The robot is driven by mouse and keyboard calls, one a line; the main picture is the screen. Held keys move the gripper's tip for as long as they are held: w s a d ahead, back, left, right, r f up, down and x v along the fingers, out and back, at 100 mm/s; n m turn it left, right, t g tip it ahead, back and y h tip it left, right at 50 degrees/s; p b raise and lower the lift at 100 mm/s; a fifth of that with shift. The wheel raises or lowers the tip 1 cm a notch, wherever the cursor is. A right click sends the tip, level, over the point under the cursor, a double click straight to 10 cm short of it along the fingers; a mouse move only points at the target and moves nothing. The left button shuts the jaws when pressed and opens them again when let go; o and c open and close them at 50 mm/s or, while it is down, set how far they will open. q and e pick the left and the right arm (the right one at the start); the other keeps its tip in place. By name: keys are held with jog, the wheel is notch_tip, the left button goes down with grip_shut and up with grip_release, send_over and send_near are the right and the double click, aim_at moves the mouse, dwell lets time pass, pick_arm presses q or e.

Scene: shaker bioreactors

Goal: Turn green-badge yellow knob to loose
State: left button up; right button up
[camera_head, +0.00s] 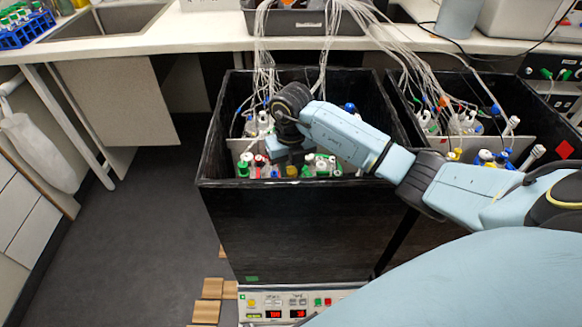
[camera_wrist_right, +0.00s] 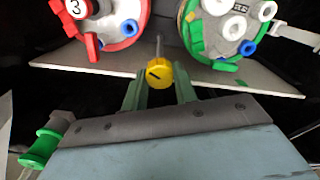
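The yellow knob (camera_wrist_right: 159,73) stands upright on a thin rod in front of the pale plate in the right wrist view, with a dark mark on its face. It also shows in the head view (camera_head: 292,171), just below my right gripper (camera_head: 293,152). In the wrist view the two greenish fingers of the right gripper (camera_wrist_right: 160,88) flank the knob, one on each side. The gaps are too small to tell whether they press on it. My left gripper is not in view.
A red-capped vessel (camera_wrist_right: 103,20) and a green-capped vessel (camera_wrist_right: 228,25) stand close behind the knob. A green cap (camera_wrist_right: 38,150) is at lower left. Tubes hang into the boxes. A second box with a red badge (camera_head: 564,150) stands at right. The floor (camera_head: 130,240) is clear at left.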

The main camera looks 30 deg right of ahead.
jog(key=shift+c, duration=1)
